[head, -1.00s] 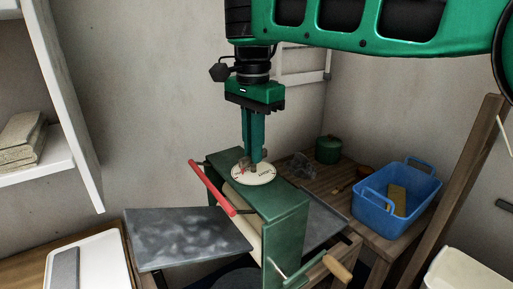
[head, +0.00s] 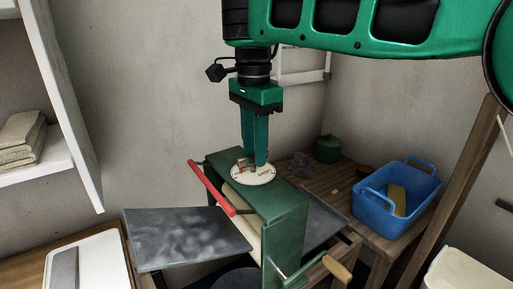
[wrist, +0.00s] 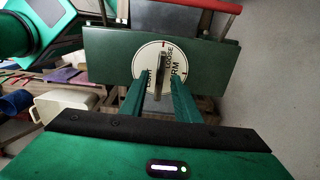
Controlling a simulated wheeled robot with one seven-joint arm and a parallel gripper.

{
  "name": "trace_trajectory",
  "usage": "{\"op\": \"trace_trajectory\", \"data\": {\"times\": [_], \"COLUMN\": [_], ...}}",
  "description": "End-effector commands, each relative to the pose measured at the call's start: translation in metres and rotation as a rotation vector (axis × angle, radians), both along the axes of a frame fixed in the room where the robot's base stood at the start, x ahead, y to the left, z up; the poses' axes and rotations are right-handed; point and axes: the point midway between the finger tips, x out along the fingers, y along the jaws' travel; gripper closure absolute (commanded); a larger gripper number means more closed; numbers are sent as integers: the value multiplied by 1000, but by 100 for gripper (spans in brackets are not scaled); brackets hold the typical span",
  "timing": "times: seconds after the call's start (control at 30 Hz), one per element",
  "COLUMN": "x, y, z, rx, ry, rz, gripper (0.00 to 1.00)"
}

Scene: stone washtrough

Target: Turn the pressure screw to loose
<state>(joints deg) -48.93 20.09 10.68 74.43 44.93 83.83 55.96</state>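The pressure screw is a thin grey bar handle (wrist: 161,68) on a round white dial (wrist: 142,58) with black lettering and a red mark. In the wrist view the bar stands nearly upright in the picture, its far end towards the red mark; LOOSE reads beside it on the right. The dial (head: 262,179) sits on top of the green press frame (head: 283,200). My gripper (wrist: 159,88) is open, one finger on each side of the bar with gaps showing. In the head view my gripper (head: 256,160) points straight down over the dial, the fingers partly hiding the handle.
A red lever (head: 211,187) slants along the frame's left side. A grey slab (head: 185,238) juts out to the left. A blue basket (head: 370,212) and a green pot (head: 327,149) stand on the wooden bench at the right. A wooden-handled crank (head: 338,268) sticks out in front.

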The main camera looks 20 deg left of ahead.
Motion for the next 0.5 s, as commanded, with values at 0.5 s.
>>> {"op": "trace_trajectory", "data": {"times": [0.5], "x": [-2], "y": [2], "z": [14], "rx": [4], "ry": [-1], "rz": [6], "gripper": [72]}}
